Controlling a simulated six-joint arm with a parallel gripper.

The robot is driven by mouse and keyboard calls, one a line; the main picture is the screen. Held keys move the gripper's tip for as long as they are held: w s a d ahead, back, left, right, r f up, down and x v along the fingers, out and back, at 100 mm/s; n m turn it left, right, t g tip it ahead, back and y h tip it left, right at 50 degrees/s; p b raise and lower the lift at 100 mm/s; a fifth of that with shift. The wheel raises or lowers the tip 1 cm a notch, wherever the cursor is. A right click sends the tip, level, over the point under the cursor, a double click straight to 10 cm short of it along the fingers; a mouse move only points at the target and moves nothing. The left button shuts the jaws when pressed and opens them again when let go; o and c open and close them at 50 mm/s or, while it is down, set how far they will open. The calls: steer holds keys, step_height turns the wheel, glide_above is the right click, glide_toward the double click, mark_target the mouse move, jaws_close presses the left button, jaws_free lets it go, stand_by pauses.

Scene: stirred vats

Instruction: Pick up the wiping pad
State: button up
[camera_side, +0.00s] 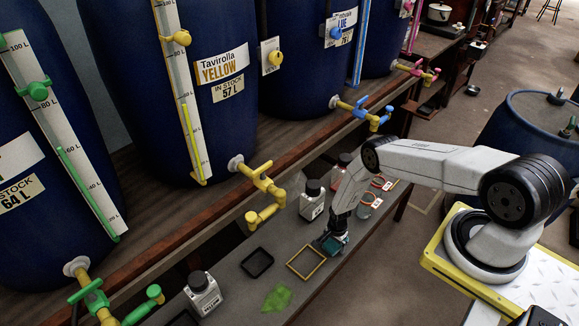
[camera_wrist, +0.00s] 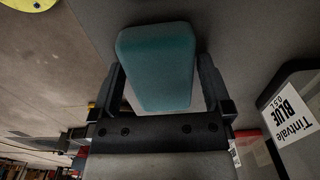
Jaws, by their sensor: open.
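The wiping pad, a teal block (camera_wrist: 158,65), lies between the two fingers of my gripper (camera_wrist: 160,78) in the wrist view. The fingers stand along its left and right sides, with a narrow dark gap showing on the right. In the side view my gripper (camera_side: 331,238) is low over the grey bench, with the teal pad (camera_side: 335,245) at its tip. The jaws are open; the pad's underside and its contact with the bench are hidden.
A yellow square frame (camera_side: 307,262) and a black square tray (camera_side: 257,263) lie left of my gripper. A green patch (camera_side: 277,299) lies nearer the front. Yellow vat piping (camera_side: 262,190) hangs over the back edge.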

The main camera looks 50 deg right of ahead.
mark_target(334, 242)
steer(key=shift+c, duration=0.2)
steer(key=c, duration=0.9)
steer(key=shift+c, duration=0.2)
steer(key=shift+r, duration=0.2)
steer(key=shift+r, duration=1.35)
steer(key=shift+s+a+r, duration=0.15)
steer(key=shift+s+r, duration=0.25)
steer(key=shift+r, duration=0.2)
steer(key=s+a+r, duration=0.3)
steer(key=s+r, duration=0.5)
steer(key=s, duration=0.4)
steer(key=shift+s+a+r, duration=0.25)
steer(key=shift+a+r, duration=0.1)
steer(key=shift+a, duration=0.05)
